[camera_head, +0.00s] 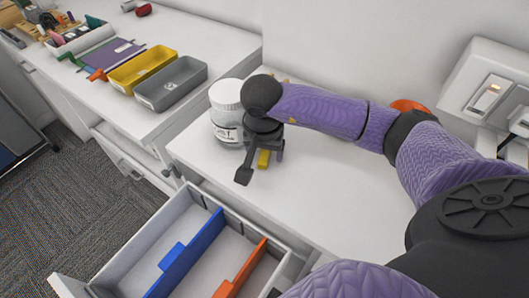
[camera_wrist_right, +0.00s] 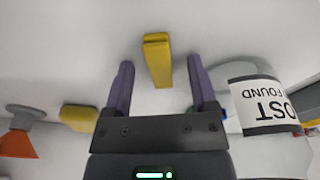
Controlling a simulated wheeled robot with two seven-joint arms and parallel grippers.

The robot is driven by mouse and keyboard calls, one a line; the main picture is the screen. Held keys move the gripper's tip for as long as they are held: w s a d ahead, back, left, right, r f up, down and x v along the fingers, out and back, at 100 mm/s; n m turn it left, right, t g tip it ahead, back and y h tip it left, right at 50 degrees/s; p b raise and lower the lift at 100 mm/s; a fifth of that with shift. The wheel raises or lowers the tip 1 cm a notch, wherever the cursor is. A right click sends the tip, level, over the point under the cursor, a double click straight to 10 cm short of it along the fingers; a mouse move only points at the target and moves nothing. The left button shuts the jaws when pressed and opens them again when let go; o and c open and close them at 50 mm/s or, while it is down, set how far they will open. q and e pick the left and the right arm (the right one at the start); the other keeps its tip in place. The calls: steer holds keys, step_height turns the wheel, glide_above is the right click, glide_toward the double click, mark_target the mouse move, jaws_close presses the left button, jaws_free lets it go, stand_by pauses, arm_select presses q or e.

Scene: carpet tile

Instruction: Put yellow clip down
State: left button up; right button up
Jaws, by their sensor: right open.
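The yellow clip (camera_head: 264,159) is at the white counter top, next to the jar. In the right wrist view the yellow clip (camera_wrist_right: 158,62) sits between and just beyond my fingertips, with a gap on both sides. My right gripper (camera_head: 263,164) is open and points down over the counter; its fingers (camera_wrist_right: 160,80) do not touch the clip. In the head view the gripper partly hides the clip. I cannot tell whether the clip rests fully on the counter. My left gripper is not in view.
A white-lidded jar (camera_head: 227,112) stands close beside the gripper; its label (camera_wrist_right: 265,104) reads "LOST FOUND". Another yellow object (camera_wrist_right: 78,117) lies nearby. An open drawer (camera_head: 205,250) with blue and orange dividers is below. Yellow (camera_head: 142,68) and grey (camera_head: 171,84) bins stand farther left.

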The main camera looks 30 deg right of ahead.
jaws_close()
steer(key=shift+r, duration=0.1)
stand_by(0.3)
